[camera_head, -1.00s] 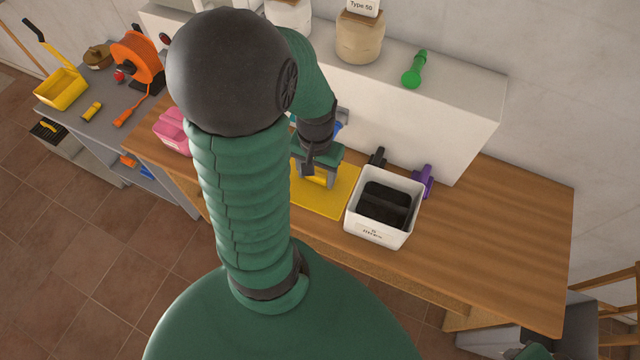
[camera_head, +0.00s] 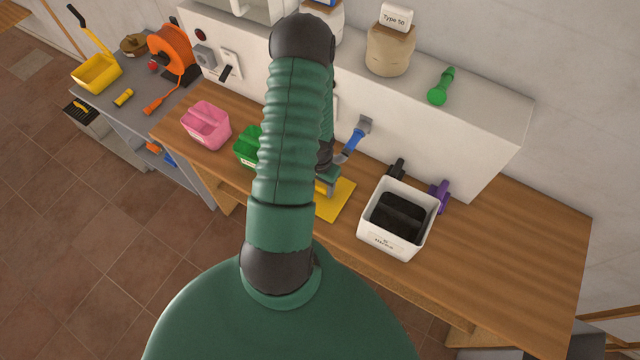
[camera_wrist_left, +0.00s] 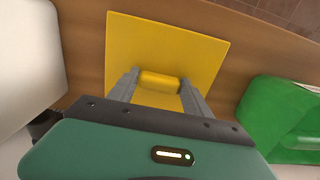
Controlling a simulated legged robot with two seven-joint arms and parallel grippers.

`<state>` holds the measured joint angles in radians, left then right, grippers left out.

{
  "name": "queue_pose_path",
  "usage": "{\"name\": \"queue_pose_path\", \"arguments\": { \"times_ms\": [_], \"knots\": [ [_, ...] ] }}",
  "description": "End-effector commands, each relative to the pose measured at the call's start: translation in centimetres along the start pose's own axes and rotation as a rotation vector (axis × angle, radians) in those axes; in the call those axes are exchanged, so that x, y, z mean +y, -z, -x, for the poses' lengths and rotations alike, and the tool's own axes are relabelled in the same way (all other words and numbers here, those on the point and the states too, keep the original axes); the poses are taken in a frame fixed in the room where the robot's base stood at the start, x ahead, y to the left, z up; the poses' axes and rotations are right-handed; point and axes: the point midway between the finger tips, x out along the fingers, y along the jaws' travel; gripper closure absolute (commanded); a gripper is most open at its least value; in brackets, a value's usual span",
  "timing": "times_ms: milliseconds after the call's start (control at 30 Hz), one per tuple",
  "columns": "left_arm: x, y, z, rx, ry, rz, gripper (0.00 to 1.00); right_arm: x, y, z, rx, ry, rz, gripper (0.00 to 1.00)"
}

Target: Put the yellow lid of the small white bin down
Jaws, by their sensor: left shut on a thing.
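The yellow lid (camera_head: 342,200) is a flat square plate between the green bin and the small white bin, at the wooden bench; I cannot tell whether it touches the bench. It lies flat in the left wrist view (camera_wrist_left: 205,55), with a yellow handle bar (camera_wrist_left: 160,80) across it. My left gripper (camera_head: 327,188) is shut on that handle, one finger at each end in the left wrist view (camera_wrist_left: 158,88). The small white bin (camera_head: 384,241) stands open just right of the lid, dark inside. My left arm hides part of the lid in the head view. My right gripper is out of view.
A green bin (camera_head: 247,148) and a pink bin (camera_head: 206,125) stand left of the lid. A blue-handled valve (camera_head: 355,138), a black one (camera_head: 396,168) and a purple one (camera_head: 440,194) are behind. The wooden bench (camera_head: 500,250) is clear right of the white bin.

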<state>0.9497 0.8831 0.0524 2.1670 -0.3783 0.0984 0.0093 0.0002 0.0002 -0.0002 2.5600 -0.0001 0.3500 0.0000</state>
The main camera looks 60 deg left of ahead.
Motion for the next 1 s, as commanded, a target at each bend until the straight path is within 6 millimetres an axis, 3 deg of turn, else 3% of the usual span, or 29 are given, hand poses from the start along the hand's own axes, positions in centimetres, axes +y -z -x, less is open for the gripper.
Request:
{"name": "queue_pose_path", "arguments": {
  "times_ms": [200, 233, 367, 767, 1000],
  "knots": [
    [0.0, 0.0, 0.0, 0.001, 0.0, 0.0, 0.81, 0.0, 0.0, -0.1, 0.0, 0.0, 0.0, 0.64],
    [0.0, 0.0, 0.0, 0.001, 0.001, 0.0, 0.39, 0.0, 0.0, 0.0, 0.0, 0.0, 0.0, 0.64],
    [0.1, 0.0, 0.1, 0.001, 0.001, 0.0, 0.22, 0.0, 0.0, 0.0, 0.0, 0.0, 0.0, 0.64],
    [0.0, 0.1, 1.0, 0.004, 0.001, 0.001, 0.21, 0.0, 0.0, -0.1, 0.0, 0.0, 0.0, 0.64],
    [-0.1, 0.2, 6.7, 0.009, 0.003, 0.003, 0.21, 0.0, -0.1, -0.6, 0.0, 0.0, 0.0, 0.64]
  ]
}}
